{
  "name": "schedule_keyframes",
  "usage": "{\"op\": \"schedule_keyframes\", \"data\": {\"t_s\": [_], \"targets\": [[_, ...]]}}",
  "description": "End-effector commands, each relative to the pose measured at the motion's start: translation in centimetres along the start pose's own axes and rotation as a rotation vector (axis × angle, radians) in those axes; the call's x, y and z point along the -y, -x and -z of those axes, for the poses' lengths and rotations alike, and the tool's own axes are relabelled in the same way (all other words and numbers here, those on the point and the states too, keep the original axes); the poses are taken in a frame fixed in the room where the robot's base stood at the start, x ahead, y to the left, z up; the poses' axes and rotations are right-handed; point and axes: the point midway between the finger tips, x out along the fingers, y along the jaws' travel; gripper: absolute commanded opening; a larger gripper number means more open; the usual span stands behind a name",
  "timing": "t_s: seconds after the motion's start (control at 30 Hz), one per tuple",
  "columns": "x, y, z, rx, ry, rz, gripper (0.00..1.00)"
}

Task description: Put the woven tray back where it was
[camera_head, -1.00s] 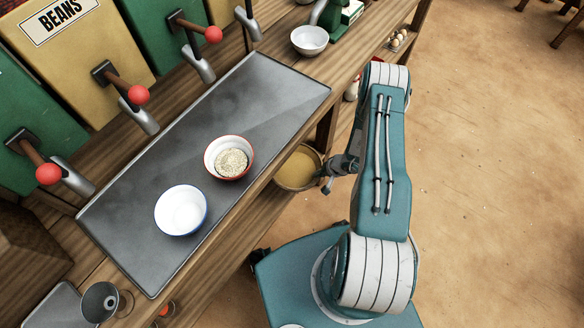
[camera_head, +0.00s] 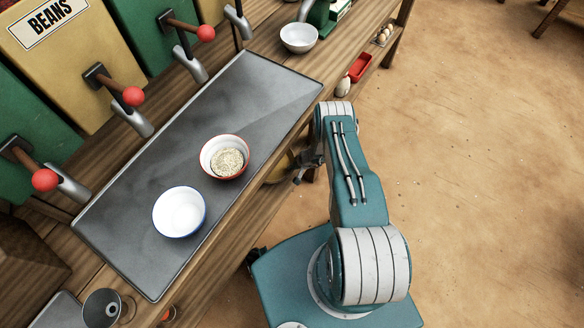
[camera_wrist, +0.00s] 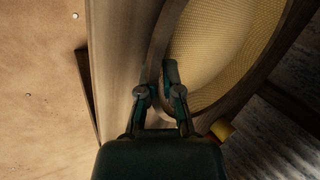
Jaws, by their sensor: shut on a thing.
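The round woven tray (camera_wrist: 222,48), with a yellowish mesh base and a dark wooden rim, fills the upper right of the wrist view. My gripper (camera_wrist: 160,80) is shut on its rim, one finger on each side of it. In the head view my gripper (camera_head: 300,172) is at the front edge of the counter, partly hidden by my arm. Only a yellowish sliver of the tray (camera_head: 279,168) shows there, below the counter edge. The rest of it is hidden by the counter. I cannot tell whether the tray touches the shelf.
On the counter's metal sheet (camera_head: 255,100) stand a red-rimmed bowl (camera_head: 224,157) with grain and an empty blue-rimmed bowl (camera_head: 179,212). A white bowl (camera_head: 299,38) stands farther back. A red tray (camera_head: 361,67) sits on the lower shelf. The floor at right is clear.

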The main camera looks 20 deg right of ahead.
Motion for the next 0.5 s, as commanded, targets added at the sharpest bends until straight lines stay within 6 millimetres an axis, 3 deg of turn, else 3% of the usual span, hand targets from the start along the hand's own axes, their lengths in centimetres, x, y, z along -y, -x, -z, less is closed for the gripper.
{"op": "schedule_keyframes", "data": {"t_s": [0.37,0.4,0.43,0.47,0.5], "targets": [[-0.37,-0.42,0.07,0.0,-0.001,0.002,0.0],[-0.35,-0.41,0.08,0.0,0.0,0.001,0.2],[-0.34,-0.41,0.07,0.0,-0.001,0.001,0.34],[-0.34,-0.41,0.07,0.0,-0.001,0.001,0.43],[-0.34,-0.4,0.07,0.0,0.0,0.001,0.43]]}}
